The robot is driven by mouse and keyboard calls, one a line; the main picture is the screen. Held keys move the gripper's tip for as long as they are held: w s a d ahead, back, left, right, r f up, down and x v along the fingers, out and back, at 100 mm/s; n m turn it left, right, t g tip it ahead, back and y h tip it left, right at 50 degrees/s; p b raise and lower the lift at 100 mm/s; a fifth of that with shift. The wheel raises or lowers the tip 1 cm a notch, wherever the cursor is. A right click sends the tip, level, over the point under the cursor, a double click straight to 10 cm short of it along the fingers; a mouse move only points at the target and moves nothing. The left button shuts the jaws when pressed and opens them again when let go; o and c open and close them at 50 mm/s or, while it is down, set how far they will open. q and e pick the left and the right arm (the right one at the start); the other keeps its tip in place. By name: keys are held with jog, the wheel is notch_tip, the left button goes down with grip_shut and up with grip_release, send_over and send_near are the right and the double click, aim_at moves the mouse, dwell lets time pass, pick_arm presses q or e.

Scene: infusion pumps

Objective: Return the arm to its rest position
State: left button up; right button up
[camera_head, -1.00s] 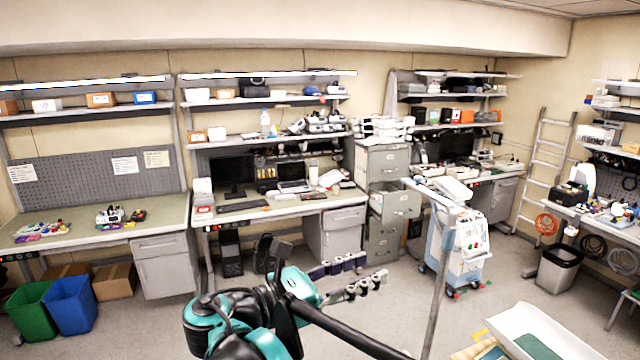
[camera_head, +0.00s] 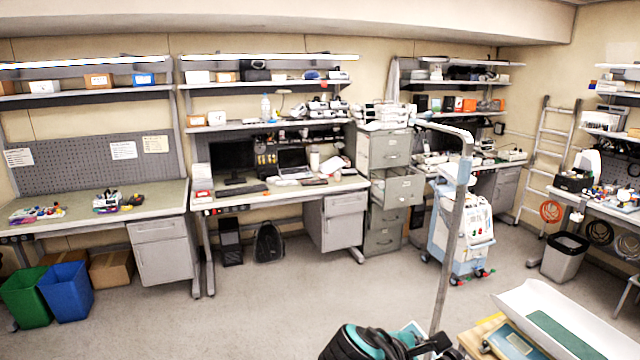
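A teal and black part of my own arm (camera_head: 365,343) shows at the bottom edge, right of the middle. Dark links reach from it toward the foot of a grey metal pole (camera_head: 452,230); I cannot tell whether they touch it. The rest of the arm is cut off by the frame.
A white tray with a green mat (camera_head: 568,335) is at the bottom right, near the pole. A pale blue and white medical cart (camera_head: 462,240) stands behind the pole. Workbenches (camera_head: 285,198) line the back wall. Blue (camera_head: 66,290) and green bins stand left. The middle floor is clear.

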pick_arm(q)
notch_tip(320, 180, down, 18)
jog(key=b, duration=1.6)
jog(key=shift+f, duration=0.2)
pick_arm(e)
jog(key=s+f+m+y, duration=0.2)
jog(key=f+m, duration=0.3)
jog(key=f, duration=0.5)
jog(key=s+a+f+m+t+y, duration=0.1)
jog(key=s+f+m+y, duration=0.2)
jog(key=f, duration=0.8)
jog(key=s+a+f+m+y, duration=0.1)
jog(key=s+f+m+y, duration=0.2)
jog(key=f+m, duration=0.4)
notch_tip(320, 180, down, 4)
jog(key=shift+s+m, duration=0.25)
jog(key=shift+m, duration=0.15)
pick_arm(q)
jog(key=shift+s+a, duration=0.1)
pick_arm(e)
jog(key=shift+a, duration=0.1)
